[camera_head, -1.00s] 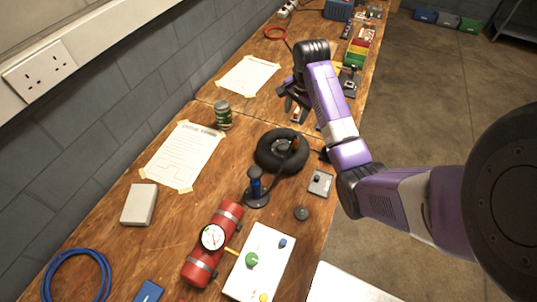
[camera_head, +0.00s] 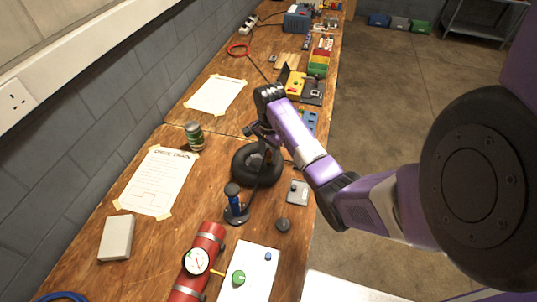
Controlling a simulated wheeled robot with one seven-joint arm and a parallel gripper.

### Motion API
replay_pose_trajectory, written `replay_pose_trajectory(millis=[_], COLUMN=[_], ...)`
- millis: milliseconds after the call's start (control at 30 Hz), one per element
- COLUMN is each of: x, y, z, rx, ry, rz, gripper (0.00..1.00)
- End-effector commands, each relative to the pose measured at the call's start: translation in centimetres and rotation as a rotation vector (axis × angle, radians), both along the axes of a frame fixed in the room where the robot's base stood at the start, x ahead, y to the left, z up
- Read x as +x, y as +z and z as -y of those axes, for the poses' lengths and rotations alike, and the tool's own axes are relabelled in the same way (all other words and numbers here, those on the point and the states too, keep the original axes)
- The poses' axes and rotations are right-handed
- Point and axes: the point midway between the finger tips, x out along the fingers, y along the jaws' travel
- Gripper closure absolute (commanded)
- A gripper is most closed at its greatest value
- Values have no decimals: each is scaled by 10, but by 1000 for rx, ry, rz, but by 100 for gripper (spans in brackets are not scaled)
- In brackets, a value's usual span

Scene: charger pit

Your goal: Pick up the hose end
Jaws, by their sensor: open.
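My gripper (camera_head: 251,132) is open and hangs over the far edge of a black ring like a small tyre (camera_head: 246,179) on the wooden bench. A dark hose (camera_head: 262,176) seems to rise from the pump side and cross the ring toward my gripper. The hose end itself is not clear; my gripper and arm cover that area. I cannot tell whether my fingers touch the ring or hose.
A green can (camera_head: 194,136) stands left of my gripper. A red cylinder with a gauge (camera_head: 198,262), a white panel (camera_head: 246,272), a small grey box (camera_head: 298,193) and a dark knob (camera_head: 283,225) lie nearer. Taped paper (camera_head: 158,182) lies at left. A wall borders the bench.

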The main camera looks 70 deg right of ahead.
Motion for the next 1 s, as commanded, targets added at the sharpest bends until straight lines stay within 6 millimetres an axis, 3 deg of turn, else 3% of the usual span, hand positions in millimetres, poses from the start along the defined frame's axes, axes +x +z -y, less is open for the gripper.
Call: replay_pose_trajectory(millis=[200,467,1000], x=[0,0,1], y=[-1,-1,9], z=[0,0,2], rx=[0,0,-1], ry=[0,0,2], rz=[1,1,1], gripper=[53,100,100])
